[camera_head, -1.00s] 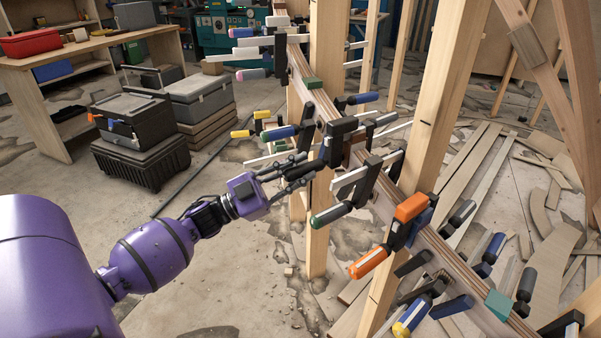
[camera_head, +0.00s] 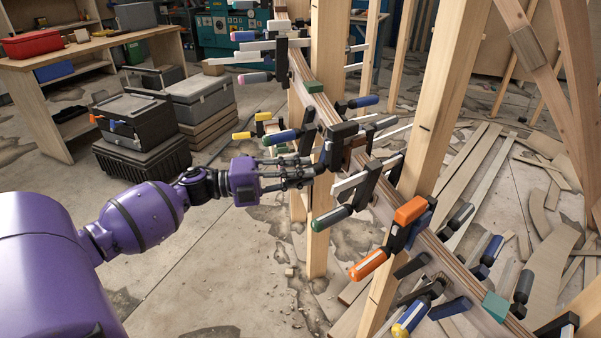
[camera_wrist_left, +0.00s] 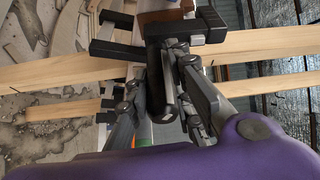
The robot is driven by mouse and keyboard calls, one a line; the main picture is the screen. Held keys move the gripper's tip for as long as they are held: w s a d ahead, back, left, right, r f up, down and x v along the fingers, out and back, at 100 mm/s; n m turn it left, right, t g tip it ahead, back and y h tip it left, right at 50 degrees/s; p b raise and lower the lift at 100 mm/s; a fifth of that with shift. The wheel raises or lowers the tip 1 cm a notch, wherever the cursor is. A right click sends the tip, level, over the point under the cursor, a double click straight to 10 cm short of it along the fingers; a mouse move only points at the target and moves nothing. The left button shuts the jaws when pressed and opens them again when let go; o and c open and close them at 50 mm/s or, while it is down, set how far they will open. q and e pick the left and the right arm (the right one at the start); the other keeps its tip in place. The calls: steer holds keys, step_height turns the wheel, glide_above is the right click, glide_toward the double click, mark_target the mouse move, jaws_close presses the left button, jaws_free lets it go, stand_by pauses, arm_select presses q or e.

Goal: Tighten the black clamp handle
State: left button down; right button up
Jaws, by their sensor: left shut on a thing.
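The black clamp (camera_head: 341,140) sits on the curved wooden stringer (camera_head: 330,105), its black handle (camera_head: 316,168) pointing left toward my arm. My left gripper (camera_head: 308,172) is shut on this handle, its fingers on either side of it. In the left wrist view the black handle (camera_wrist_left: 161,95) lies between the two fingers, with the clamp body (camera_wrist_left: 190,28) beyond it. The fingers partly hide the handle in the head view. My right gripper does not show.
A green-handled clamp (camera_head: 332,217) hangs close below the gripper, and a blue-handled clamp (camera_head: 283,135) is just above it. An orange clamp (camera_head: 368,264) sits farther down the stringer. Wooden posts (camera_head: 440,110) stand behind. The floor (camera_head: 230,270) below my arm is clear.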

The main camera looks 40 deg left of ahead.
arm_select(q)
steer(key=m+g+y+p, duration=0.1)
steer(key=m, duration=0.2)
steer(key=m+y+p, duration=0.1)
steer(key=m+p, duration=0.1)
steer(key=m, duration=0.1)
steer(key=shift+r, duration=0.15)
steer(key=m+y+p, duration=0.1)
steer(key=m, duration=0.1)
steer(key=shift+a+m+g+y+p, duration=0.1)
steer(key=shift+m+g+y+p, duration=0.2)
steer(key=shift+m+y+p, duration=0.35)
steer(key=shift+m+y, duration=0.05)
steer(key=shift+m, duration=0.1)
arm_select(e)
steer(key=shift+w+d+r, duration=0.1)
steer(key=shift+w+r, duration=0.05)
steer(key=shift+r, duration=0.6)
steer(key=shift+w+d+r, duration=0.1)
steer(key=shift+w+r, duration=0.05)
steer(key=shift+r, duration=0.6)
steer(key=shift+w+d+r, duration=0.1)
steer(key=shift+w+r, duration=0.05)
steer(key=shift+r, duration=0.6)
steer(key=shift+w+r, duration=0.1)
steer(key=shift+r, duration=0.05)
